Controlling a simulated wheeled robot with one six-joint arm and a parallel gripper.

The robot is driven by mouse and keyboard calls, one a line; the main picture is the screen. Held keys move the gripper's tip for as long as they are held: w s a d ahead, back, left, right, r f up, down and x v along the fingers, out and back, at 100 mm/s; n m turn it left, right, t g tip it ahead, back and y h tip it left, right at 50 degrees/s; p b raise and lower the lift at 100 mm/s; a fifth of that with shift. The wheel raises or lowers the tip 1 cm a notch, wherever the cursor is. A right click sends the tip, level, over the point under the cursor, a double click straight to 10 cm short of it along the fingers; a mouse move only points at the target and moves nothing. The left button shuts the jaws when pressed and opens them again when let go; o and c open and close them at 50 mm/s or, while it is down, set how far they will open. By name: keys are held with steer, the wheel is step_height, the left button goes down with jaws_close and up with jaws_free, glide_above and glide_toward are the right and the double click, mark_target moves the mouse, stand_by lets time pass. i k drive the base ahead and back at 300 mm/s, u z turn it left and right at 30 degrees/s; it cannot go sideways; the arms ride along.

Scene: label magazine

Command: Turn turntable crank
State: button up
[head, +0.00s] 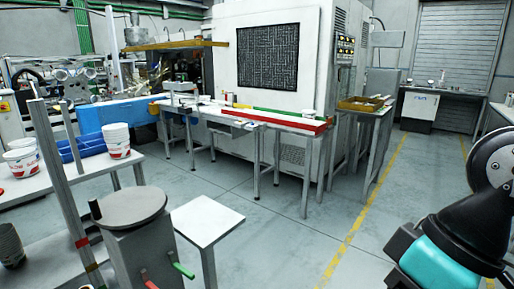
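A round grey turntable (134,208) sits on top of a grey box-shaped stand (140,250) at the lower left. A small dark upright knob (95,209) shows at the disc's left edge. A green-handled lever (183,270) and a red-handled lever (148,281) stick out low on the stand's front. I cannot tell which of these is the crank. Part of my arm, black and teal, shows at the right edge, well apart from the turntable. My gripper is out of view.
A small white-topped table (207,219) stands right of the turntable. Metal posts (55,175) rise on its left. White tubs (117,140) and a blue bin (82,146) sit on a bench behind. Free floor (300,240) lies between the turntable and my arm.

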mark_target(132, 207)
steer(key=u, duration=1.8)
steer(key=i, duration=1.05)
steer(key=z, duration=1.2)
